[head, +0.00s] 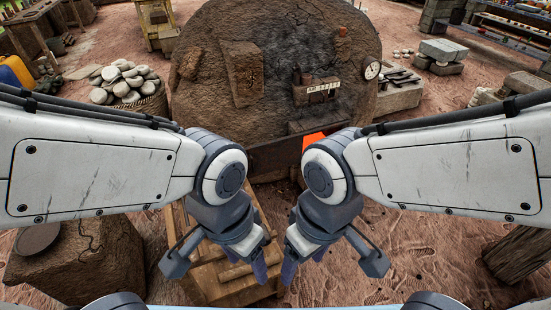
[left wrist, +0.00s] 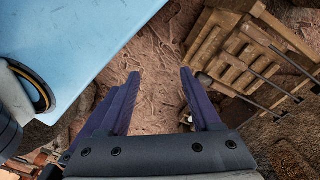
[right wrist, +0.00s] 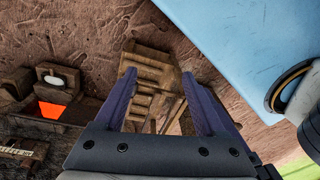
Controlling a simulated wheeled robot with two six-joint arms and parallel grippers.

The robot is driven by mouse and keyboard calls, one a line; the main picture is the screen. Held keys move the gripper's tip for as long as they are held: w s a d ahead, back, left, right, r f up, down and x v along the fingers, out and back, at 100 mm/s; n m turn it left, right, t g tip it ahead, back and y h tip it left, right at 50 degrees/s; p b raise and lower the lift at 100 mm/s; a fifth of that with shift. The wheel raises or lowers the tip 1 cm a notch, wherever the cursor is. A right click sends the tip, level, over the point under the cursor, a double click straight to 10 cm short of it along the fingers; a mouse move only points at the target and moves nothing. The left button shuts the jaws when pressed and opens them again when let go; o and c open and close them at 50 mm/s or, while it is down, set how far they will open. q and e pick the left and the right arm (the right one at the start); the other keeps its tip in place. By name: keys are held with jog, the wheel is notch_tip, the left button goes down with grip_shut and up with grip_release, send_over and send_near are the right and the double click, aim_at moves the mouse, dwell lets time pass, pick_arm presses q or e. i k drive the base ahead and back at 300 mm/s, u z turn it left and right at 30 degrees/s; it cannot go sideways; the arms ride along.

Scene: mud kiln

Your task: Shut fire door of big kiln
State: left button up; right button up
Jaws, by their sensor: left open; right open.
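The big kiln (head: 215,60) is a brown mud dome at the top middle of the head view. An orange glow (head: 314,140) shows low on its front, partly behind my right arm. It also shows in the right wrist view (right wrist: 48,110). A dark flat panel (head: 270,158) beside the glow may be the fire door; my arms hide part of it, so I cannot tell how it stands. My left gripper (head: 264,262) and right gripper (head: 303,262) are open and empty, side by side in front of the kiln, apart from it.
A wooden slatted stand (head: 215,275) is below my left gripper. A mud block (head: 75,265) stands at lower left and a basket of pale stones (head: 128,85) left of the kiln. A round dial (head: 372,70) is on the kiln's right. Bare ground (head: 420,255) lies at right.

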aim_at(281, 155)
jog(key=u, duration=0.05)
jog(key=k, duration=0.5)
jog(key=z, duration=0.75)
jog(key=i, duration=0.35)
jog(key=z, duration=0.95)
jog(key=i, duration=1.65)
jog(key=u, duration=0.8)
jog(key=i, duration=0.7)
jog(key=u, duration=0.95)
jog(key=i, duration=0.2)
jog(key=u, duration=0.2)
